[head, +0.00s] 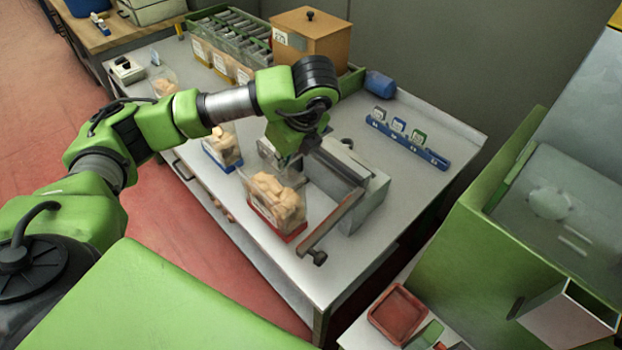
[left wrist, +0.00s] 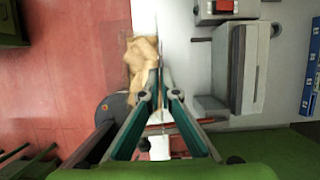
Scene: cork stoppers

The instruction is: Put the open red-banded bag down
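The open red-banded bag (head: 277,226) is clear, with a red band at its base and tan corks inside. It is upright at the front edge of the table, left of the grey press-like device (head: 365,208). My left gripper (head: 283,160) is above its open top. In the left wrist view the fingers (left wrist: 160,92) close together on the bag's thin clear wall, with corks (left wrist: 142,58) beside them. The head view does not show clearly whether the bag's base touches the table (head: 440,130). My right gripper is not in view.
A blue-banded bag of corks (head: 222,148) stands behind to the left. The device's long bar (head: 330,222) reaches forward close to the held bag. A blue rack (head: 408,142) with small cards lies to the right. A wooden box (head: 311,40) stands at the back.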

